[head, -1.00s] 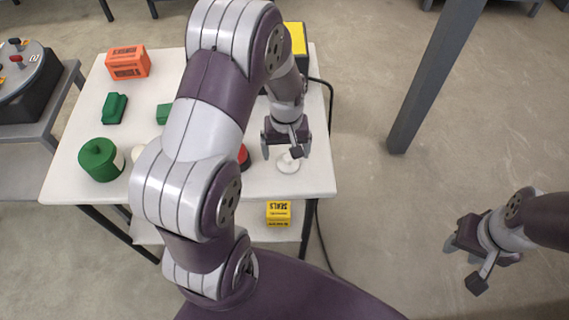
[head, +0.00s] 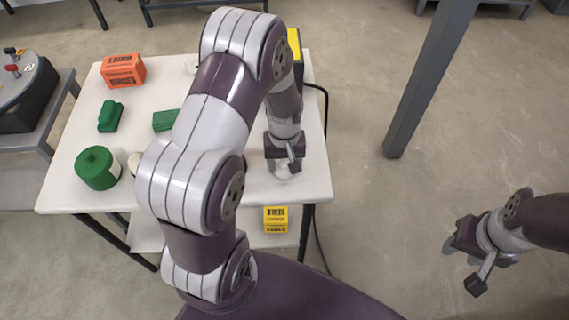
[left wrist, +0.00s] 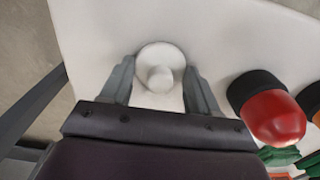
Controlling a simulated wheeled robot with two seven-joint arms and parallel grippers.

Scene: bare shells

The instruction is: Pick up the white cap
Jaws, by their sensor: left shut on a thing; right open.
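The white cap (head: 281,172) is a round disc with a raised knob, near the front right corner of the white table (head: 316,185). In the left wrist view the cap (left wrist: 160,58) sits between the two fingers, knob facing the camera. My left gripper (head: 284,165) is shut on the cap, pointing down; its fingers hide part of the cap in the head view. I cannot tell any gap between cap and table. My right gripper (head: 462,266) is open and empty, over the floor right of the table.
A red-and-black object (left wrist: 270,108) stands close beside the left gripper. An orange box (head: 123,70), green blocks (head: 110,116) and a green canister (head: 97,168) stand on the table's left. A yellow box (head: 275,219) is on the lower shelf. A grey post (head: 430,80) rises right of the table.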

